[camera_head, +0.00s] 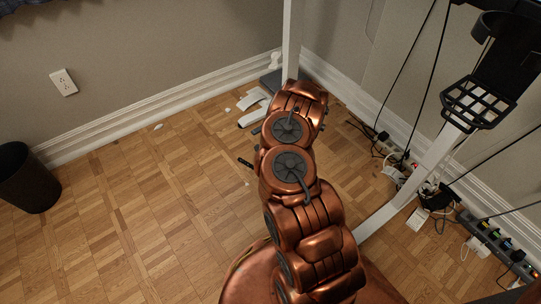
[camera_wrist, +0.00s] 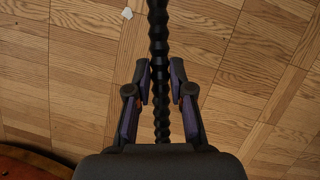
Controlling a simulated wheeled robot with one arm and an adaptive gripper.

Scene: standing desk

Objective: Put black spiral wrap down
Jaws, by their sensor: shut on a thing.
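The black spiral wrap (camera_wrist: 159,32) is a long, ridged black rod in the wrist view. It runs from the top edge down between the fingers of my gripper (camera_wrist: 160,80). My gripper is shut on it, with one finger on each side. The wrap's lower part is hidden behind the gripper body. Wooden floor shows beneath it. In the head view my own copper arm hides the gripper. A short dark piece (camera_head: 245,163) shows just left of the arm, probably an end of the wrap.
Parquet floor (camera_head: 130,220) is clear at the left. A black bin (camera_head: 28,180) stands at the left edge. White desk legs (camera_head: 400,195), cables and a power strip (camera_head: 495,240) crowd the right side. Small white scraps (camera_head: 158,127) lie near the wall.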

